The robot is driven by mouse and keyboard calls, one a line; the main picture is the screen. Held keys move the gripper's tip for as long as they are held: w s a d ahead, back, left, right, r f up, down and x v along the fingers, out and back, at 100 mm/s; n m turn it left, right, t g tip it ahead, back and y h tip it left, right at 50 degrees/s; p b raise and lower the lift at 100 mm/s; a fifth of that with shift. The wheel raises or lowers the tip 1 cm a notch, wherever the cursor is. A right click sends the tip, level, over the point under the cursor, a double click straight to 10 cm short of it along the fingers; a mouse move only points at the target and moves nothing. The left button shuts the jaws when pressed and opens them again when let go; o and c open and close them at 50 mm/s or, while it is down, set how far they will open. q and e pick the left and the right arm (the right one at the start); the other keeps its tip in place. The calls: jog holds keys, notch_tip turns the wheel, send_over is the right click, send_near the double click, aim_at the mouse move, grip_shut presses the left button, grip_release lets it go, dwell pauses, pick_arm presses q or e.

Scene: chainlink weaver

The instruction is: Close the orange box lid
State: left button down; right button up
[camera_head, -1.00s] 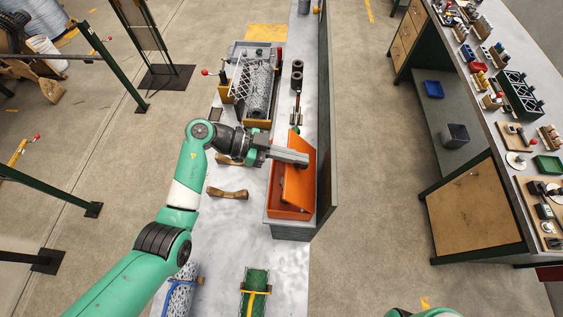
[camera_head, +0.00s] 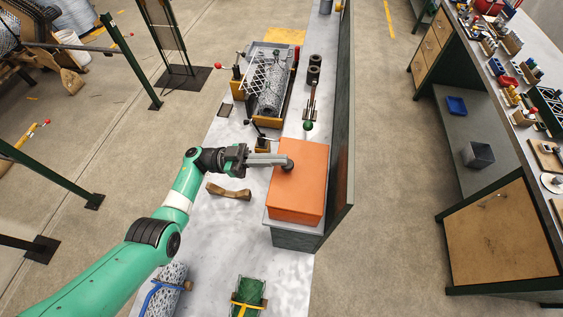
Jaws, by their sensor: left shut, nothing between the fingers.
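The orange box (camera_head: 300,199) stands on a raised grey block near the right edge of the long worktable. Its lid (camera_head: 305,160) lies flat over the top, and the inside of the box is hidden. My left gripper (camera_head: 286,163) reaches in from the left. Its shut, empty fingers are at the lid's left part, beside a dark round knob-like piece. I cannot tell whether the fingertips touch the lid. My right gripper is out of view.
A weaving machine (camera_head: 268,88) with a mesh roll stands farther back on the worktable (camera_head: 228,212). A tall dark panel (camera_head: 342,130) runs along the box's right side.

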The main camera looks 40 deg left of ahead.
pick_arm(q)
jog(key=shift+a+f+b, duration=0.1)
jog(key=shift+f+b, duration=0.3)
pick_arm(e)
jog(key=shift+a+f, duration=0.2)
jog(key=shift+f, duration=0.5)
pick_arm(q)
jog(key=shift+f, duration=0.1)
